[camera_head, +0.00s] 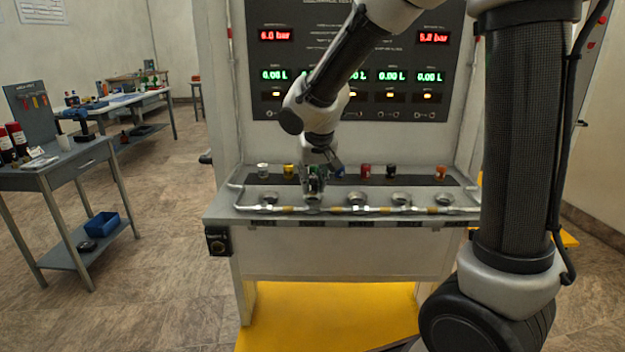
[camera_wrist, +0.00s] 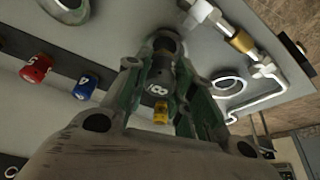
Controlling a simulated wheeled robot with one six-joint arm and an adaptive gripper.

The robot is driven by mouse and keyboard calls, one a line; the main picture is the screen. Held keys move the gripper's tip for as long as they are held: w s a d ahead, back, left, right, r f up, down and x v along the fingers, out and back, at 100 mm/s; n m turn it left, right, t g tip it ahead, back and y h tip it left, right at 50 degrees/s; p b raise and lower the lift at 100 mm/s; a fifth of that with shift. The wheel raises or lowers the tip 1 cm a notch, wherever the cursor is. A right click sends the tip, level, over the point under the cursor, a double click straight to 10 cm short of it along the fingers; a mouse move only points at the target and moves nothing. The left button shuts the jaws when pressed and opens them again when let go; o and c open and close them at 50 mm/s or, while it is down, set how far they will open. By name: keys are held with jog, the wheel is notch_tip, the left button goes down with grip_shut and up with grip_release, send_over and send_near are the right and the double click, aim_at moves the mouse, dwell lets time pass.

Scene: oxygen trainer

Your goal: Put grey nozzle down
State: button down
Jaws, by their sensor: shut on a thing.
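My gripper (camera_head: 316,182) is over the console's front shelf, close to the second socket (camera_head: 312,198) from the left. In the wrist view my gripper (camera_wrist: 160,68) is shut on the grey nozzle (camera_wrist: 158,88), a dark grey cylinder with a pale number on its end. The fingers cover its sides. In the head view the gripper largely hides the nozzle. Whether the nozzle touches the socket cannot be told.
A white nozzle (camera_head: 263,170), a yellow one (camera_head: 289,171), a red one (camera_head: 366,170) and a black one (camera_head: 391,171) stand along the back strip. A blue nozzle (camera_wrist: 85,87) shows in the wrist view. A pipe (camera_head: 380,210) runs along the shelf's front.

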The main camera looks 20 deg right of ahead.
jog(key=shift+f, duration=0.5)
jog(key=c, duration=1.2)
grip_release()
jog(key=shift+r, duration=0.25)
jog(key=v, duration=1.1)
jog(key=shift+n, duration=0.3)
jog(key=s+d, duration=0.5)
jog(key=s, duration=0.2)
jog(key=s+d, duration=0.5)
jog(key=s, duration=0.2)
jog(key=s+d, duration=0.5)
jog(key=s, duration=0.3)
jog(key=shift+s+f, duration=0.1)
jog(key=shift+f, duration=0.3)
